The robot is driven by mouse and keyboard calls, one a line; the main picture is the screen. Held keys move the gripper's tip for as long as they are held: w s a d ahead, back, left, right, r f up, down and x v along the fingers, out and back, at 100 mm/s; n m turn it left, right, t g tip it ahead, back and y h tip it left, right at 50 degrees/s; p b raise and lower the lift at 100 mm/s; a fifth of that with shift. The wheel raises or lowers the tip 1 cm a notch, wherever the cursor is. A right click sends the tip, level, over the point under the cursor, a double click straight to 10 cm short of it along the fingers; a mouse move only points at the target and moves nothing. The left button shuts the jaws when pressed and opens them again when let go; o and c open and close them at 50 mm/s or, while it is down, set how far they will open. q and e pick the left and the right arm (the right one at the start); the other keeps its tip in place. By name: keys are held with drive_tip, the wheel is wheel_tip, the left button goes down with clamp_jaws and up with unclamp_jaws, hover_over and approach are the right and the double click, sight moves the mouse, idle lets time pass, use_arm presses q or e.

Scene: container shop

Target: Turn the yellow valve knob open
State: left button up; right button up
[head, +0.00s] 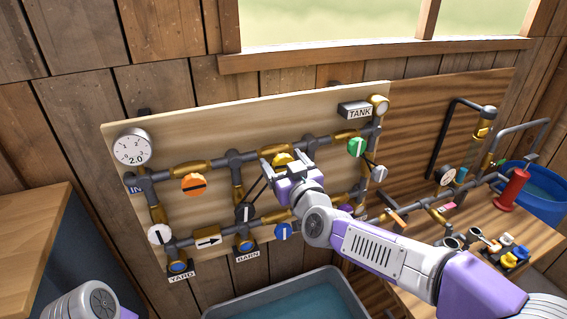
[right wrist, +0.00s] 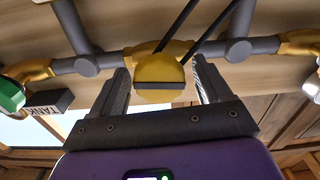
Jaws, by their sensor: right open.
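The yellow valve knob (head: 283,158) sits on the upper pipe run of the wooden panel, partly hidden by my right gripper (head: 276,172) in the head view. In the right wrist view the yellow knob (right wrist: 159,72) shows between the two fingers of my right gripper (right wrist: 160,88). The fingers stand apart on either side of it, with a visible gap at each side. A dark bar runs across the knob's face, level in the wrist view. My left gripper is out of view.
Nearby are an orange knob (head: 194,184), a green knob (head: 357,147), a blue knob (head: 283,231) and a white knob (head: 159,234). A gauge (head: 132,147) reads about 2.0 at upper left. A water tub (head: 335,279) stands below. A wooden bench (head: 540,240) with fittings is at right.

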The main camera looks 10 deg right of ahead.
drive_tip(key=c, duration=1)
drive_tip(key=shift+r+n+p, duration=0.1)
drive_tip(key=shift+n+p, duration=0.5)
drive_tip(key=shift+n, duration=0.2)
drive_tip(key=o, duration=1)
drive_tip(key=s+d, duration=0.1)
drive_tip(key=s, duration=0.6)
drive_tip(key=shift+s+d, duration=0.2)
drive_tip(key=shift+s, duration=0.1)
